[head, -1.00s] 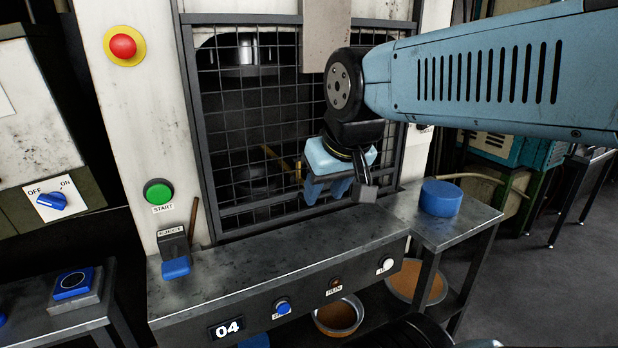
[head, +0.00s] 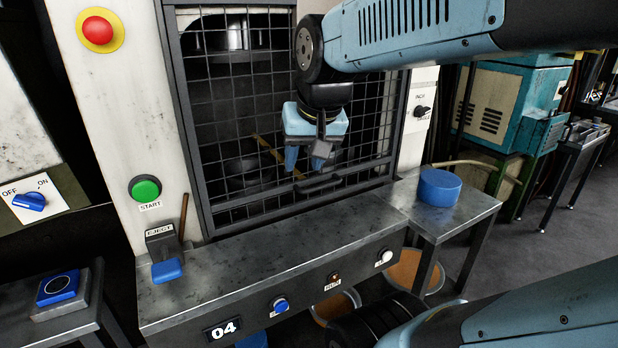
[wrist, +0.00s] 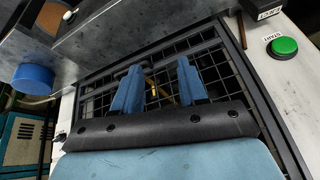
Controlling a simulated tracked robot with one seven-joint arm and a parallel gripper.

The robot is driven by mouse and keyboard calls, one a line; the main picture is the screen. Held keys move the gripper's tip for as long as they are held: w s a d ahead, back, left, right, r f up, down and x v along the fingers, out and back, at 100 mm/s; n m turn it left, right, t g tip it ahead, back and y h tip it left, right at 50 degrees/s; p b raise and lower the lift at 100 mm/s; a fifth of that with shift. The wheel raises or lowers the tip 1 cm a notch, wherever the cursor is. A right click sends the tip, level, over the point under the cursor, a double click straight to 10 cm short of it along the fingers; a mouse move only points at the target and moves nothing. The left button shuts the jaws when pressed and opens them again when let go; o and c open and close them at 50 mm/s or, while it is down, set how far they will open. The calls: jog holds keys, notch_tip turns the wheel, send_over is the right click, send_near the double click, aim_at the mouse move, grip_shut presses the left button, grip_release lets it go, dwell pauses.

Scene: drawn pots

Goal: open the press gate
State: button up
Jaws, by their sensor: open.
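The press gate is a dark wire-mesh panel in a grey frame (head: 186,130), seen down with its lower edge just above the bench. A dark bar handle (head: 318,183) runs along its lower part. My gripper (head: 305,165) hangs in front of the mesh, just above the handle, with its blue fingers apart and empty, pointing down. I cannot tell whether they touch the gate. In the wrist view the two fingers (wrist: 159,66) stand apart over the mesh and its frame (wrist: 262,105); a dark bar shows partly between them.
A steel bench (head: 260,262) juts out below the gate. The EJECT lever (head: 165,255) and green START button (head: 145,188) are at left. A blue round block (head: 439,188) stands on the right side table. A yellow rod (head: 270,149) shows behind the mesh.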

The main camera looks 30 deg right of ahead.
jog(key=w+d+f+m+g, duration=0.2)
jog(key=w+d+m, duration=0.6)
jog(key=w, duration=0.3)
jog(key=m, duration=0.7)
send_near(325, 185)
jog(key=shift+g, duration=0.4)
jog(key=w+f, duration=0.1)
jog(key=f, duration=0.4)
jog(key=w+f, duration=0.1)
jog(key=f, duration=0.2)
jog(key=shift+w, duration=0.35)
jog(key=shift+r, duration=0.1)
jog(key=shift+c, duration=0.3)
grip_shut()
